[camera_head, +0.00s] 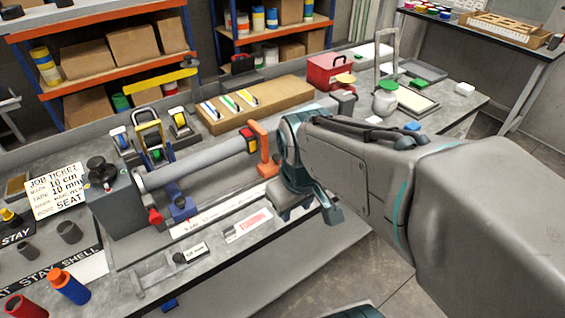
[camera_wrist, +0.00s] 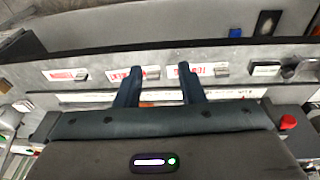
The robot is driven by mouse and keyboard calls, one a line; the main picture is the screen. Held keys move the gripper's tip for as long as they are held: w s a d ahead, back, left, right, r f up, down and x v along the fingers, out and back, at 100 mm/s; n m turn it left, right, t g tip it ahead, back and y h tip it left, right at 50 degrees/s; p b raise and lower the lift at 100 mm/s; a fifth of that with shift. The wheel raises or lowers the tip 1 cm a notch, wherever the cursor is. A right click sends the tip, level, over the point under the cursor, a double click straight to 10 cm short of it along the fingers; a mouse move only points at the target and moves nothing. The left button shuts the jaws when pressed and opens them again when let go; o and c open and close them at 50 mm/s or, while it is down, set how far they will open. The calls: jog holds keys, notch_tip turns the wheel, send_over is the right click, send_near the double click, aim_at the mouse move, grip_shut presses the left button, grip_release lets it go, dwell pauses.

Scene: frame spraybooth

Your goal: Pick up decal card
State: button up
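Several white decal cards with red print lie in a row along the bench edge. In the wrist view they are a right card (camera_wrist: 186,71), a middle card (camera_wrist: 122,74) and a left card (camera_wrist: 62,75). In the head view one card (camera_head: 248,226) lies flat on the bench; the others appear hidden behind my arm. My gripper (camera_wrist: 158,76) is open, with its two fingers apart over the middle and right cards and nothing seen between them. Its height above the bench cannot be told.
A labelled strip with a black knob (camera_head: 190,254) lies left of the visible card. A grey tube (camera_head: 200,162) in a clamp block (camera_head: 115,203) stands behind the cards. An orange upright (camera_head: 264,150) stands close to my wrist. The floor in front is clear.

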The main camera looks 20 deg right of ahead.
jog(key=w+r+n+g+p, duration=0.2)
jog(key=w+n+p, duration=0.75)
jog(key=n, duration=0.95)
jog(key=f, duration=0.2)
jog(key=w+f+b, duration=0.1)
jog(key=f, duration=0.5)
jog(key=shift+w+d+b, duration=0.1)
jog(key=shift+w+b, duration=0.3)
jog(key=shift+w+d+f+p, duration=0.1)
jog(key=shift+w+f+p, duration=0.1)
jog(key=shift+f, duration=1.15)
jog(key=shift+w+f+p, duration=0.15)
jog(key=shift+f+p, duration=0.05)
jog(key=shift+f, duration=1.1)
grip_shut()
